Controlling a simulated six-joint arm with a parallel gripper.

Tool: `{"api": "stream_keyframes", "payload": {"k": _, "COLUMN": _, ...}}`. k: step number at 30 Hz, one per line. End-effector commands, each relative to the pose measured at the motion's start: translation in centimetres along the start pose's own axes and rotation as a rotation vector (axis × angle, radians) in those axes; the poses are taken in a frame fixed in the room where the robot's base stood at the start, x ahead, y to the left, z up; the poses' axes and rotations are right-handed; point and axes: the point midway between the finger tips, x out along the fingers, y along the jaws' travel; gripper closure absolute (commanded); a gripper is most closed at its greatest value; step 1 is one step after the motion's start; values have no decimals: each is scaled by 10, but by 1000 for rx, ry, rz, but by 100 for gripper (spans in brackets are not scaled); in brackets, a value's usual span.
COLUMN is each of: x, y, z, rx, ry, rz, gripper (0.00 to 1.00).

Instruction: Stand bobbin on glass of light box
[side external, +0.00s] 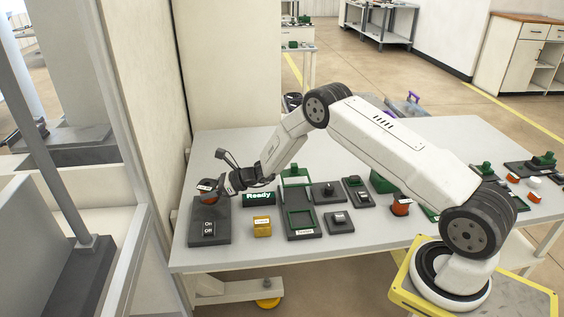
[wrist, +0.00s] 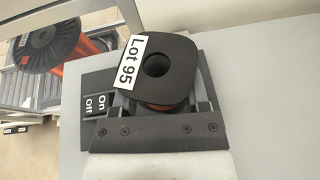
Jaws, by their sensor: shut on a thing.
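The bobbin has black flanges, copper-orange wire and a white "Lot 95" label; it shows in the wrist view (wrist: 181,70) and in the side view (side external: 207,199). My gripper (wrist: 158,100) is shut on its wound middle, one finger each side, and it also shows in the side view (side external: 217,188). The bobbin is upright over the far part of the dark light box (side external: 209,239), which has an On/Off switch (side external: 209,228) at its near end. The glass is hidden beneath the bobbin and gripper. I cannot tell whether the bobbin touches it.
A green "Ready" sign (side external: 259,198) and a yellow block (side external: 262,226) stand right of the light box. A green-framed fixture (side external: 301,222) and another orange bobbin (side external: 401,207) are further right. A large orange spool (wrist: 45,38) shows beyond the table edge in the wrist view.

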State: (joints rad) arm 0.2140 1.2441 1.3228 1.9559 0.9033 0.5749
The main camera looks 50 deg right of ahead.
Motion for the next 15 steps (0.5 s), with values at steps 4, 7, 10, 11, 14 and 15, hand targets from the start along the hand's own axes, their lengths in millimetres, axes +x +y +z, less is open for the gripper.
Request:
{"api": "stream_keyframes", "payload": {"k": 4, "x": 5, "y": -2, "z": -5, "rx": -1, "ry": -1, "rz": 1, "gripper": 100}}
{"api": "stream_keyframes", "payload": {"k": 7, "x": 9, "y": -2, "z": -15, "rx": 1, "ry": 0, "rz": 0, "gripper": 100}}
{"api": "stream_keyframes", "payload": {"k": 10, "x": 12, "y": -2, "z": -24, "rx": 1, "ry": -1, "rz": 0, "gripper": 100}}
{"api": "stream_keyframes", "payload": {"k": 11, "x": 13, "y": -2, "z": -26, "rx": 1, "ry": -1, "rz": 0, "gripper": 100}}
{"api": "stream_keyframes", "payload": {"k": 14, "x": 14, "y": -3, "z": -29, "rx": -1, "ry": -2, "rz": -1, "gripper": 100}}
{"api": "stream_keyframes", "payload": {"k": 15, "x": 15, "y": -3, "z": -30, "rx": -1, "ry": -2, "rz": -1, "gripper": 100}}
